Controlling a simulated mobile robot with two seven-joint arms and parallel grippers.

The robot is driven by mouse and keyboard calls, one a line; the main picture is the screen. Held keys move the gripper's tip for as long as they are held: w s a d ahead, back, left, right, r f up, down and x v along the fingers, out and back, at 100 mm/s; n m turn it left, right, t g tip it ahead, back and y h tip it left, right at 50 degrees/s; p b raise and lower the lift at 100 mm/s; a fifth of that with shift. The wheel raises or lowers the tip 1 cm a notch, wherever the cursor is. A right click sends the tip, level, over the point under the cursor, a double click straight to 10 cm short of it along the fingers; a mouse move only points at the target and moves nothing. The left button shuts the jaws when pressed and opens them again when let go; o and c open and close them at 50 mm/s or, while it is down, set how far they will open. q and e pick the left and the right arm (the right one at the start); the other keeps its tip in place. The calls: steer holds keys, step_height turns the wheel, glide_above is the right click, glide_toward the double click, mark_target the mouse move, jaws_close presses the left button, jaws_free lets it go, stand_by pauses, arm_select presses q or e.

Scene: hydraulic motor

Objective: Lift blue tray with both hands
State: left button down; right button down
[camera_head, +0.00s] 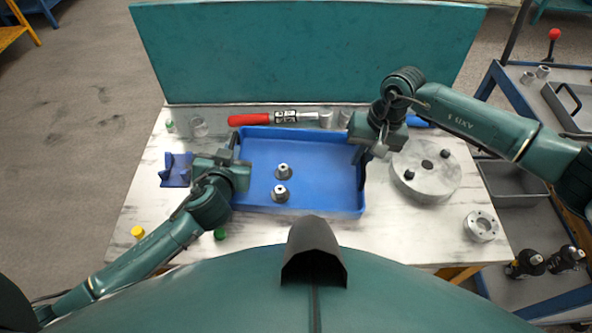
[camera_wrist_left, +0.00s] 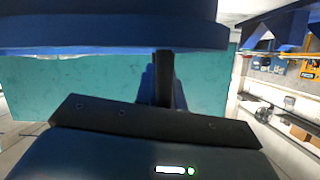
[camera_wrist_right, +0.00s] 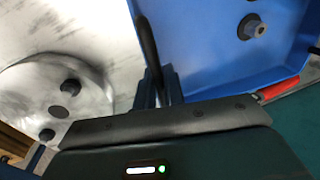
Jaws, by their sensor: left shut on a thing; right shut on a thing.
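The blue tray (camera_head: 315,160) is in the middle of the marble-look table in the head view, with two grey metal fittings (camera_head: 283,171) inside it. My left gripper (camera_head: 236,150) is shut on the tray's left wall. The tray's blue side fills the top of the left wrist view (camera_wrist_left: 110,35). My right gripper (camera_head: 362,158) is shut on the tray's right wall. The right wrist view shows the fingers at the edge of the tray (camera_wrist_right: 205,50). Whether the tray's underside touches the table cannot be told.
A round grey metal disc (camera_head: 425,172) lies close right of the tray, under my right arm. A red-handled tool (camera_head: 250,120) lies behind it. A blue block (camera_head: 176,168) is at the left, and a metal ring (camera_head: 481,226) is at the front right. A teal panel (camera_head: 310,50) stands behind.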

arm_select(q)
steer(key=shift+r, duration=0.15)
arm_select(e)
steer(key=shift+r, duration=0.15)
